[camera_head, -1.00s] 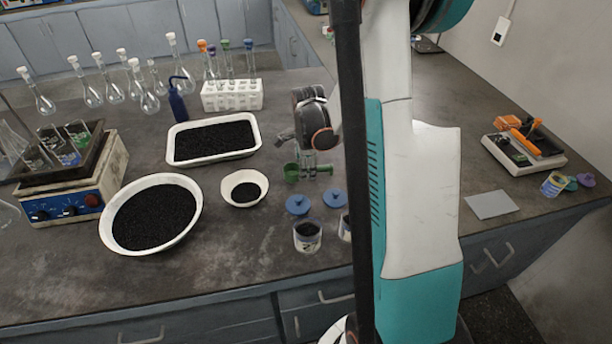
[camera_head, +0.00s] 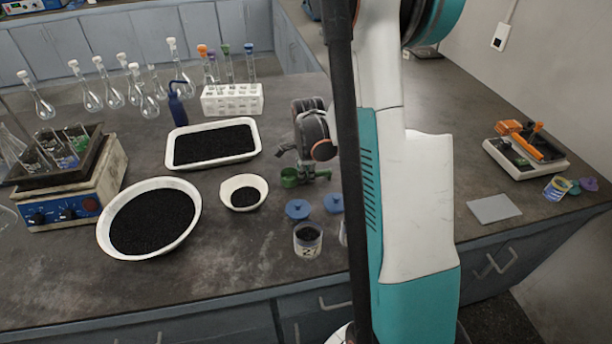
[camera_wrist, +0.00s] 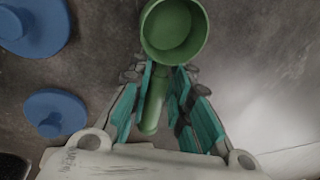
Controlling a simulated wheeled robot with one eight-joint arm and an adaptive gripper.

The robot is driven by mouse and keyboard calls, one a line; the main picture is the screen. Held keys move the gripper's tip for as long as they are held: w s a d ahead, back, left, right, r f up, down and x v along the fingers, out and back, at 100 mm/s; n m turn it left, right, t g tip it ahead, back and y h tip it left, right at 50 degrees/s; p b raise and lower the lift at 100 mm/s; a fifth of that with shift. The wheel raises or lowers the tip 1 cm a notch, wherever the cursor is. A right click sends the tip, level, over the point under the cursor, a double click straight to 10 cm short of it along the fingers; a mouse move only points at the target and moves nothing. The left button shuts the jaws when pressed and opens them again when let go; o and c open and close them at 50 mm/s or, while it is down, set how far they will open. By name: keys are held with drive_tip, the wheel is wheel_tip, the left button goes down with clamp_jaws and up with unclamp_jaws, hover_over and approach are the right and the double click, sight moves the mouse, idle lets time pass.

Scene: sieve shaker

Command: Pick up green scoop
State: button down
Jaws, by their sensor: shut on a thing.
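The green scoop (camera_head: 290,177) is at the middle of the bench, to the right of the small white bowl. Its round cup faces the camera in the wrist view (camera_wrist: 173,32), with the handle running back between the fingers. My gripper (camera_wrist: 160,85) is shut on the scoop's handle, one teal finger pad on each side. In the head view my gripper (camera_head: 308,170) points down just above the bench. I cannot tell whether the scoop touches the bench. The vertical black column hides part of the area to the right.
Two blue lids (camera_head: 298,208) and a jar of black grains (camera_head: 307,240) are just in front of the scoop. A white tray (camera_head: 212,162), small bowl (camera_head: 257,181) and large bowl (camera_head: 110,250) hold black grains to the left. A tube rack (camera_head: 260,101) stands behind.

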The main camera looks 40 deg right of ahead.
wheel_tip(320, 180, up, 20)
drive_tip(key=p, duration=0.7)
